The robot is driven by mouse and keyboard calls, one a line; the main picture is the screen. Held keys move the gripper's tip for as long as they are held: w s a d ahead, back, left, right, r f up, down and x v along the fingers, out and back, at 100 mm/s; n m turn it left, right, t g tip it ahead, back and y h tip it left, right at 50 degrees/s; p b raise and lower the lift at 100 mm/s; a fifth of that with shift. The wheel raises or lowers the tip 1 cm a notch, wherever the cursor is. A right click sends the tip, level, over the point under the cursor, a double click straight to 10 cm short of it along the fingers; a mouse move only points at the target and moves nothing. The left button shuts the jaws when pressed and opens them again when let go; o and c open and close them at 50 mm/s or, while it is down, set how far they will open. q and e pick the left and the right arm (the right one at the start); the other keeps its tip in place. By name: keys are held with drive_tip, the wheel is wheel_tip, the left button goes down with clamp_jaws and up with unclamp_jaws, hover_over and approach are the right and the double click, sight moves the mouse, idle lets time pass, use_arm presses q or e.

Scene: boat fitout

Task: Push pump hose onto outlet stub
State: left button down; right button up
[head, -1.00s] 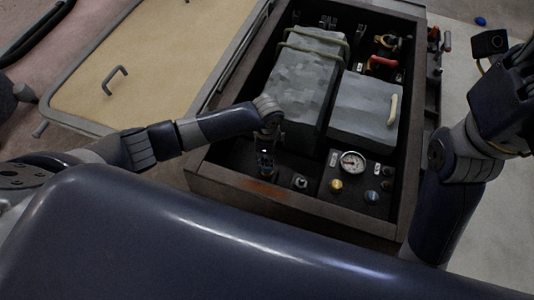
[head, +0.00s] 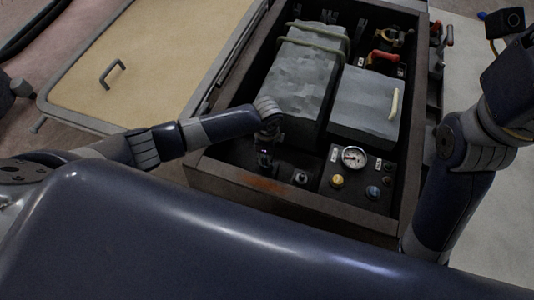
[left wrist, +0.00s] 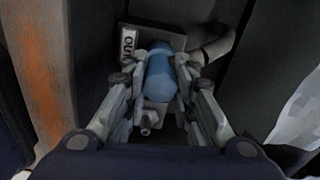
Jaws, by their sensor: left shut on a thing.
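My left gripper (head: 265,158) reaches down into the open bay near its front left corner. The blue piece lies in front of a grey block (left wrist: 178,40) with a white OUT label (left wrist: 127,44). A small grey metal fitting (left wrist: 150,118) shows just below the blue piece. I cannot tell the outlet stub apart, or whether the hose covers it. My right arm is raised at the right; its fingers are out of frame.
The bay has a dark raised rim (head: 290,199). A gauge (head: 354,157) and knobs sit at the front right. A tan hatch panel (head: 150,60) lies left.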

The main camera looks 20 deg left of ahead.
use_arm(q)
drive_tip(key=shift+f, duration=0.1)
drive_tip(key=c, duration=1.2)
unclamp_jaws()
drive_tip(key=shift+c, duration=0.2)
